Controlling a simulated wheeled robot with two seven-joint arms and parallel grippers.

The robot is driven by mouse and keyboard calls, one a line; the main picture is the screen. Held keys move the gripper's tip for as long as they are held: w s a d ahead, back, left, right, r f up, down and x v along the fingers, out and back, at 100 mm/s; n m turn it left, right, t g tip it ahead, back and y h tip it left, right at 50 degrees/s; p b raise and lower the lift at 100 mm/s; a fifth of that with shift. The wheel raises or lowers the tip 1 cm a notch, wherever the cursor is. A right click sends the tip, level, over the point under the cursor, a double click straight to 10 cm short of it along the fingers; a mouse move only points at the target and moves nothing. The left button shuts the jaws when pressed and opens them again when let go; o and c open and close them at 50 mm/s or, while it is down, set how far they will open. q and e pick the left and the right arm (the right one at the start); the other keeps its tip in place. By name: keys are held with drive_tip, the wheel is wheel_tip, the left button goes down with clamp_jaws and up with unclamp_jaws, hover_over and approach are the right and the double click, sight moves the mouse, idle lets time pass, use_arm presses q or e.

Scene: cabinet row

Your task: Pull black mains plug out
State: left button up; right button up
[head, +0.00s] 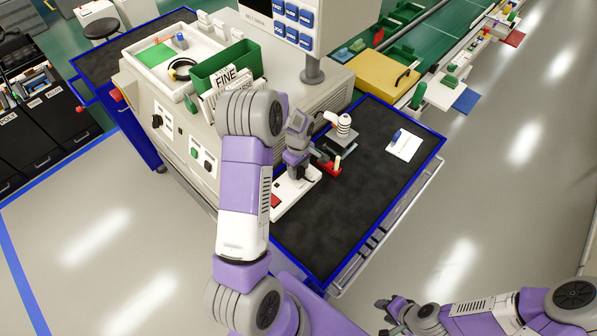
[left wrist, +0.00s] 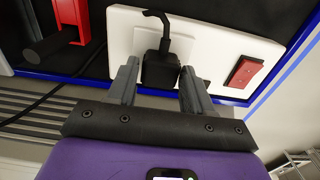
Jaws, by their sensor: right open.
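The black mains plug (left wrist: 160,72) sits in a white socket panel (left wrist: 120,42), its cord rising from its top in the left wrist view. A red rocker switch (left wrist: 243,72) is to its right on the panel. My left gripper (left wrist: 158,88) is open, one finger on each side of the plug with a narrow gap to it. In the head view my left gripper (head: 297,170) is over the white panel (head: 298,188) and hides the plug. My right gripper (head: 392,312) is open and empty over the floor, bottom right.
A red stand (left wrist: 70,20) is left of the panel in the left wrist view. On the dark blue-edged bench top (head: 340,215) are a striped white piece (head: 344,126) and a white pad with a blue part (head: 404,146). The bench's front is clear.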

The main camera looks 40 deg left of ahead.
sight(299, 169)
use_arm(q)
drive_tip(key=c, duration=0.9)
drive_tip(key=shift+o, duration=0.2)
drive_tip(key=shift+r, duration=0.15)
drive_tip(key=shift+r+p, duration=2)
drive_tip(key=shift+r, duration=0.85)
